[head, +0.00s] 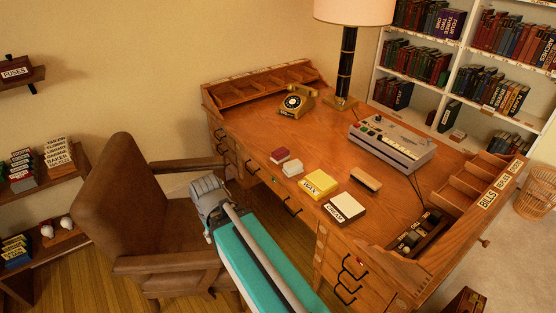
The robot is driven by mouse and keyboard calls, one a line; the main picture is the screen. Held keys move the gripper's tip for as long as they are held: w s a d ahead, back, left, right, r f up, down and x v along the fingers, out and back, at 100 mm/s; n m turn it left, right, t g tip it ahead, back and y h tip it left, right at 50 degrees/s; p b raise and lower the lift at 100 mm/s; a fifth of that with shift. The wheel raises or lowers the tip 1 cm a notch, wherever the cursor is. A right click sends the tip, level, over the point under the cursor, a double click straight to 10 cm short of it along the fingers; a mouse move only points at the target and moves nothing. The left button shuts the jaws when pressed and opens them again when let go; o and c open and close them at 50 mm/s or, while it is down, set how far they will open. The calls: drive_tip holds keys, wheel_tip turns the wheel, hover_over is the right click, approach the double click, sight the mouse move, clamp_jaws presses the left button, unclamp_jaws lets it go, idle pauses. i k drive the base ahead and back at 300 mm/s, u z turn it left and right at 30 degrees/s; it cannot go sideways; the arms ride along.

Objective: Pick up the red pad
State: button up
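The red pad (280,155) is a small dark red block with a paler side. It lies flat on the wooden desk (326,138), near its front edge, left of the other small items. A whitish pad (292,169) lies just in front of it, very close or touching. My gripper (207,190) is the grey end of my arm, in front of the desk and left of the red pad, apart from it. It overlaps the chair in the picture. Its fingers are not clearly visible, so I cannot tell whether it is open. Nothing shows in its grasp.
A yellow WAX box (322,181), a CREAM box (346,204) and a wood-topped block (366,179) lie to the right. A brown chair (120,195) stands at left.

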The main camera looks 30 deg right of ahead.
sight(279, 155)
drive_tip(key=u, duration=0.4)
drive_tip(key=k, duration=0.5)
drive_tip(key=u, duration=0.95)
drive_tip(key=k, duration=0.75)
drive_tip(key=u, duration=0.15)
drive_tip(key=i, duration=1.15)
drive_tip(key=z, duration=0.85)
drive_tip(key=i, duration=0.6)
drive_tip(key=z, duration=1)
drive_tip(key=i, duration=0.85)
drive_tip(key=z, duration=0.7)
